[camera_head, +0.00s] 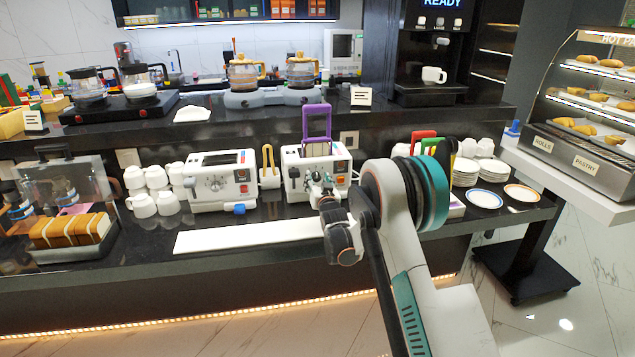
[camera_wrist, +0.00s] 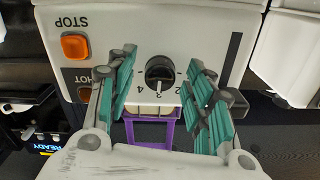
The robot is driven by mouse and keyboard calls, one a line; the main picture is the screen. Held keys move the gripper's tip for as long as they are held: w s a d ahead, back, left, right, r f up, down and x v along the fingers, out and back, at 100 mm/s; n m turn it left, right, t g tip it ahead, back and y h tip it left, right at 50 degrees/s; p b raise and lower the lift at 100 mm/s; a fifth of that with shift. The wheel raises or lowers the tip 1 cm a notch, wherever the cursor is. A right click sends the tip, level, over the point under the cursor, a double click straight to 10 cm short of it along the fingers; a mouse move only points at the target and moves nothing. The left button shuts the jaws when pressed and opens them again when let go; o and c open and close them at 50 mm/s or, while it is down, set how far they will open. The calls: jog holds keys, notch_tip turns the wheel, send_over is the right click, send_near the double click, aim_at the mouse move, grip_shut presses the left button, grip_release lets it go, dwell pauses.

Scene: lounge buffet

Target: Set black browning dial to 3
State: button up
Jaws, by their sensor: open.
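The black browning dial (camera_wrist: 159,71) is a round knob on the front of a white toaster (camera_wrist: 205,30). The wrist picture is upside down, and the numbers 4, 3 and 2 show beside the dial.
An orange STOP button (camera_wrist: 75,46) sits near one finger. A purple frame (camera_head: 317,108) rises from the toaster. A second toaster (camera_head: 212,190) and wooden-coloured tongs (camera_head: 268,165) stand to the left. A white board (camera_head: 250,235) lies in front.

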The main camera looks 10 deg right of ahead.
jog(key=s, duration=1.2)
jog(key=s+r+n+g, duration=0.1)
jog(key=s+r+g, duration=0.4)
jog(key=s+r, duration=1.1)
jog(key=s+f+g, duration=0.3)
jog(key=s, duration=1.3)
jog(key=s+f+n+g, duration=0.1)
jog(key=s+f+g, duration=0.2)
jog(key=s, duration=1.4)
